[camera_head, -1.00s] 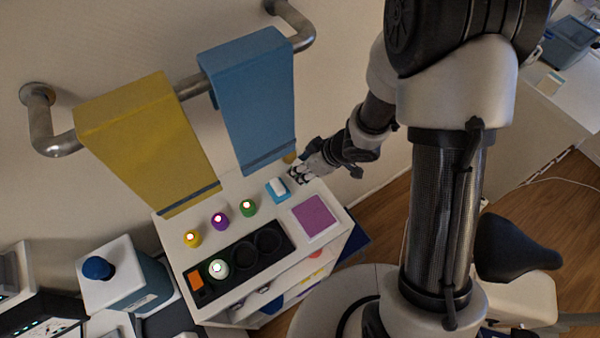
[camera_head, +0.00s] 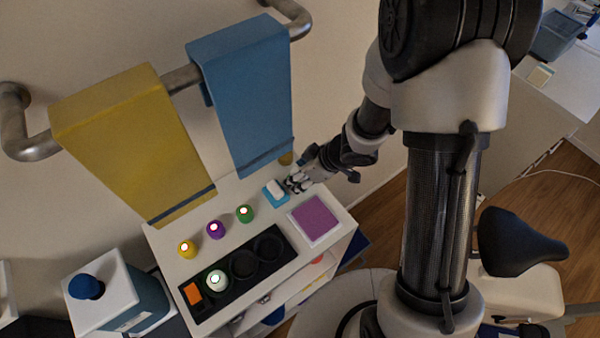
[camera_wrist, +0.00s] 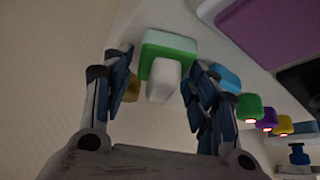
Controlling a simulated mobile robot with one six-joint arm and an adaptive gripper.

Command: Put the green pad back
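The green pad (camera_wrist: 168,50) shows in the wrist view as a green block with a white block-shaped part (camera_wrist: 163,80) on its near side. My gripper (camera_wrist: 163,75) is open, with one finger on each side of the white part and gaps visible between. In the head view my gripper (camera_head: 298,181) is low over the back right of the white cart top, just beside a blue pad (camera_head: 275,193) with a white top. The green pad cannot be made out there, probably hidden by the gripper. The blue pad also shows behind the right finger in the wrist view (camera_wrist: 226,79).
A purple pad (camera_head: 314,219) lies in front on the white cart top (camera_head: 185,220). Green (camera_head: 245,213), purple (camera_head: 215,229) and yellow (camera_head: 187,248) lit knobs stand left of it, behind a black holder (camera_head: 249,286). Yellow (camera_head: 130,145) and blue (camera_head: 243,95) towels hang behind.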

